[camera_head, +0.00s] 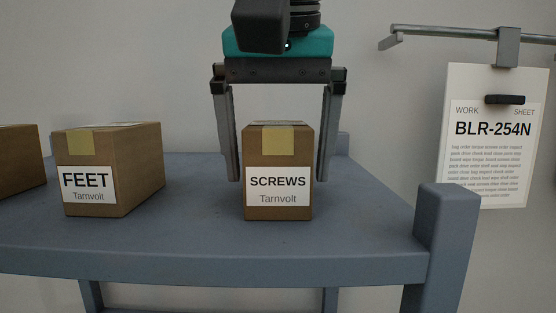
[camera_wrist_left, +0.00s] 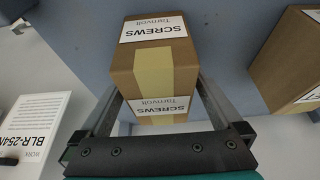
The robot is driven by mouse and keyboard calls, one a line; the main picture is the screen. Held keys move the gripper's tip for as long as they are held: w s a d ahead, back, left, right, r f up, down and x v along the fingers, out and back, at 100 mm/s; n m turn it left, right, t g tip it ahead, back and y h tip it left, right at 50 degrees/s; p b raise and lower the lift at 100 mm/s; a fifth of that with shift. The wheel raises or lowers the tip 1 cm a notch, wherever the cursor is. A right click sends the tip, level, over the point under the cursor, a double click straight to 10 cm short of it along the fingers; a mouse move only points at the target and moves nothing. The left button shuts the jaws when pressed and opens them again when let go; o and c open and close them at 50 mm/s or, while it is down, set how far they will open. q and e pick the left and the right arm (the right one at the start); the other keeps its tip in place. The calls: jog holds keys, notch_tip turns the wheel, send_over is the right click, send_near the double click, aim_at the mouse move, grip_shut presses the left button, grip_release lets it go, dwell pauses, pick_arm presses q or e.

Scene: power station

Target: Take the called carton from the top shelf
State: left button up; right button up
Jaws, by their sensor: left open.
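A brown carton labelled SCREWS Tarnvolt (camera_head: 278,207) stands upright on the blue-grey shelf (camera_head: 200,235). It has yellow tape on its top and front. My left gripper (camera_head: 278,180) points down from above, open, with one finger on each side of this carton. In the head view a gap shows between each finger and the carton sides. In the left wrist view the SCREWS carton (camera_wrist_left: 152,62) sits between and beyond the fingers. A carton labelled FEET Tarnvolt (camera_head: 140,165) stands to its left. My right gripper is not in view.
Another carton (camera_head: 20,160) is cut off at the left edge, its label unseen. A shelf corner post (camera_head: 447,215) rises at the right. A work sheet (camera_head: 493,135) reading BLR-254N hangs from a metal rail (camera_head: 450,32). The shelf right of the SCREWS carton is clear.

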pick_arm(q)
jog(key=shift+f, duration=0.25)
dwell(0.5)
grip_shut()
dwell(0.9)
